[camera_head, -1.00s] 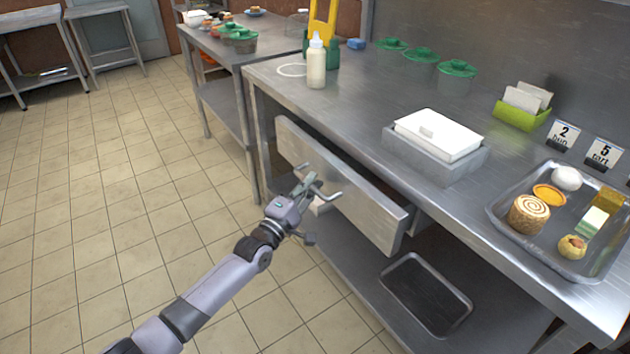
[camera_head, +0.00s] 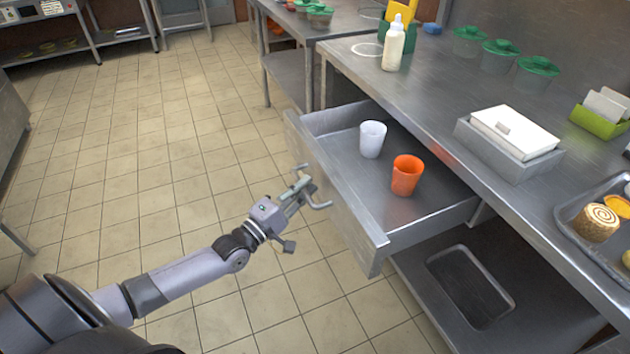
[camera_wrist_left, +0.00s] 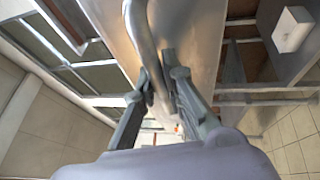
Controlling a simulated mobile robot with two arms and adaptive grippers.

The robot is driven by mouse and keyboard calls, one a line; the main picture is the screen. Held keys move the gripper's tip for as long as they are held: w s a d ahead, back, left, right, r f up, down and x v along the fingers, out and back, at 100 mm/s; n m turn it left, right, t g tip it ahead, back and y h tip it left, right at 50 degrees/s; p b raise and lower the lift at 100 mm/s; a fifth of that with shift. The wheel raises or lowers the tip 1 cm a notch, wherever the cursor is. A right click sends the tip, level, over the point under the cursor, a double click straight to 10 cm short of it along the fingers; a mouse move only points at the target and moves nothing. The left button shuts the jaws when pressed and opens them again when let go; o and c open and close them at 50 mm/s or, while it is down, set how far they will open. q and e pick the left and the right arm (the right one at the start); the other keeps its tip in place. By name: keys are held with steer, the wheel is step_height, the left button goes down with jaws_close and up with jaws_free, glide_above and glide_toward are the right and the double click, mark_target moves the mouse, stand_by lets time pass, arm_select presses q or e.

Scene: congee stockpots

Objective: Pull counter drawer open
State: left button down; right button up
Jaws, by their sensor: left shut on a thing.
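The counter drawer (camera_head: 335,195) is pulled well out from under the steel counter (camera_head: 440,95) in the head view. A white cup (camera_head: 372,139) and an orange cup (camera_head: 406,175) stand upright inside it. My left gripper (camera_head: 302,189) is at the drawer's front, shut on its bar handle (camera_head: 319,205). In the left wrist view the handle (camera_wrist_left: 143,38) runs between the fingers of my left gripper (camera_wrist_left: 158,85). My right gripper is not in view.
A lower shelf with a dark tray (camera_head: 469,287) lies beneath the drawer. On the counter are a squeeze bottle (camera_head: 393,46), green-lidded pots (camera_head: 500,52), a white-lidded box (camera_head: 514,131) and a food tray (camera_head: 566,222). The tiled floor to the left is clear.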

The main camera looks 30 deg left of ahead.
arm_select(q)
steer(key=shift+s+a, duration=0.15)
steer(key=shift+s, duration=0.05)
steer(key=c, duration=1.7)
jaws_free()
steer(key=shift+o, duration=0.2)
steer(key=v, duration=1.2)
